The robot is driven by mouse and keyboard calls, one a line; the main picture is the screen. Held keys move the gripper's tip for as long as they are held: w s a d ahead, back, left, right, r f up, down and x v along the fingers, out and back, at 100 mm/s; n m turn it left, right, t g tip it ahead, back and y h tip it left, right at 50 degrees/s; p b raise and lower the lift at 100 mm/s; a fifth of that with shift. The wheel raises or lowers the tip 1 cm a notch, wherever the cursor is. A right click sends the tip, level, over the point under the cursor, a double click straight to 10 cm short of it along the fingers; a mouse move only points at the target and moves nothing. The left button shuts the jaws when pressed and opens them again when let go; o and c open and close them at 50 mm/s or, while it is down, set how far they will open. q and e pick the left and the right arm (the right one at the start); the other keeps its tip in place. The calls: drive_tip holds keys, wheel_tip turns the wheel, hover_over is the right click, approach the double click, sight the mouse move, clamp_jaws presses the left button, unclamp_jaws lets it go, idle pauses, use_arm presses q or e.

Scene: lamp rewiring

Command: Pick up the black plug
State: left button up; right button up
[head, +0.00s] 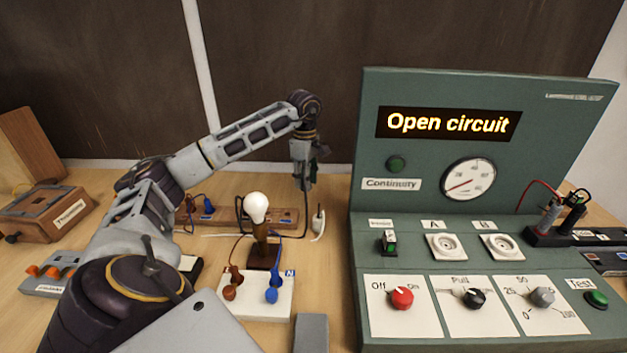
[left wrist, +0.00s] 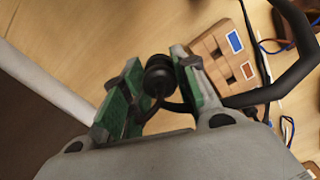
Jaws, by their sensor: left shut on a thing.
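My left gripper (head: 306,180) hangs above the wooden table, behind the bulb, with its fingers pointing down. In the left wrist view the black plug (left wrist: 158,75) sits between the green finger pads (left wrist: 150,95), and the gripper is shut on it. A black cable runs from the plug. In the head view the plug is too small and covered to make out clearly, but a dark cable (head: 304,212) hangs below the fingers. My right gripper is not in view.
The lamp bulb (head: 256,208) stands on its base near a white block with brown and blue connectors (head: 272,290). A wooden terminal strip (head: 225,215) lies behind. The green test panel (head: 440,85), reading "Open circuit", fills the right, with sockets A and B (head: 447,246).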

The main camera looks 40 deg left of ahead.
use_arm(q)
drive_tip(key=s+a+b, duration=0.2)
drive_tip(key=s+a, duration=0.8)
drive_tip(key=a, duration=0.2)
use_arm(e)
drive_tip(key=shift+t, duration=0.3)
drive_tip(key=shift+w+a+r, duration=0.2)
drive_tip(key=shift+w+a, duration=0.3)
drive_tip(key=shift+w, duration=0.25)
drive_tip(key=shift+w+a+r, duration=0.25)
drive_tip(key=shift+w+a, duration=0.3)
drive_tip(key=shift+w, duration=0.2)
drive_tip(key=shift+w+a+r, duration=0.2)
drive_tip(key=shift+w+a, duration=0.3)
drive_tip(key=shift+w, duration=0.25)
use_arm(q)
drive_tip(key=shift+s, duration=0.1)
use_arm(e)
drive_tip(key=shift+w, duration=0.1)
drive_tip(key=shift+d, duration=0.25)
